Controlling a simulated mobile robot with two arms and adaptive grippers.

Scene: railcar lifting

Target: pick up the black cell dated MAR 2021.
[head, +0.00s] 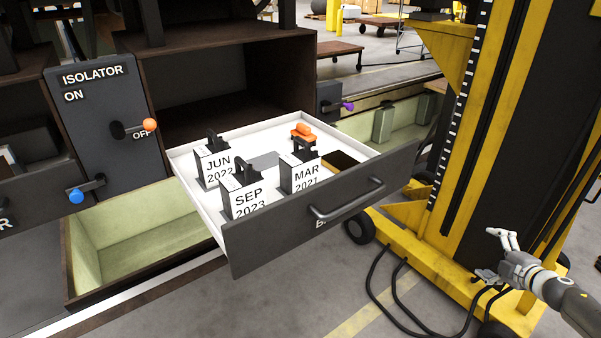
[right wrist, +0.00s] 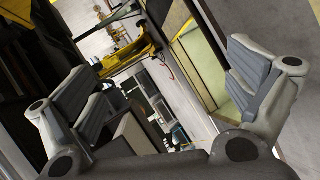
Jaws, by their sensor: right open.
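The cell dated MAR 2021 (head: 305,178) stands upright in the open drawer (head: 330,218), on the right of its front row. It has a white label face and a black handle on top. The SEP 2023 cell (head: 246,203) stands to its left, and the JUN 2022 cell (head: 214,168) stands farther back on the left. My right gripper (head: 495,254) is open and empty at the lower right, well apart from the drawer, beside the yellow lift. Its spread fingers also show in the right wrist view (right wrist: 165,95), with no cell between them. My left gripper is out of view.
An orange item (head: 302,133) is at the drawer's back right. The isolator panel (head: 100,120) with an orange-knobbed lever stands left. An open green-lined bin (head: 140,232) lies below. The yellow lift (head: 465,120) stands right, with black cables (head: 400,285) on the floor.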

